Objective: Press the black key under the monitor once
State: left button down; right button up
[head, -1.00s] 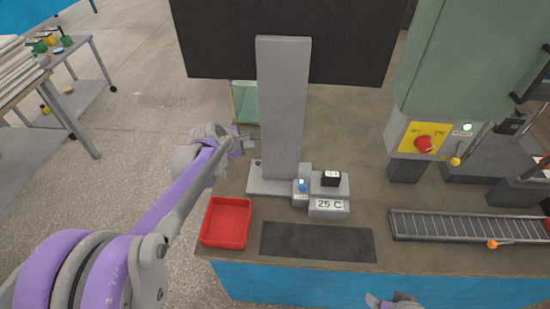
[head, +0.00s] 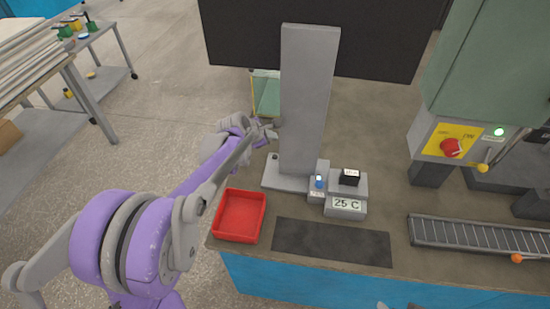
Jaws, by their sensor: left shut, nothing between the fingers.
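A small black key (head: 275,156) shows on the left part of that base, beside the column. My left gripper (head: 272,131) is shut and empty. In the picture it is just above the key, close to the column's left edge; its height over the key is hard to judge. Only a sliver of what looks like my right gripper (head: 381,305) shows at the bottom edge.
Right of the base stand a blue button (head: 319,182) and a grey unit marked 25 C (head: 346,204) holding a black block (head: 349,177). A red tray (head: 262,218) and dark mat (head: 330,243) lie in front. A roller conveyor (head: 480,235) and green machine (head: 485,70) are at right.

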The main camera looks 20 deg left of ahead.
pick_arm(q)
jog(key=b, duration=0.4)
send_over(272, 159)
notch_tip(272, 159, down, 7)
jog(key=shift+s+r, duration=0.1)
jog(key=shift+r, duration=0.05)
dwell(1.6)
jog(key=shift+f, duration=0.4)
jog(key=shift+f+b, duration=0.4)
jog(key=shift+b, duration=0.05)
dwell(0.4)
dwell(0.4)
jog(key=shift+r+p, duration=0.5)
jog(key=shift+r, duration=0.35)
jog(key=shift+r, duration=0.1)
notch_tip(272, 159, up, 5)
jog(key=p, duration=0.3)
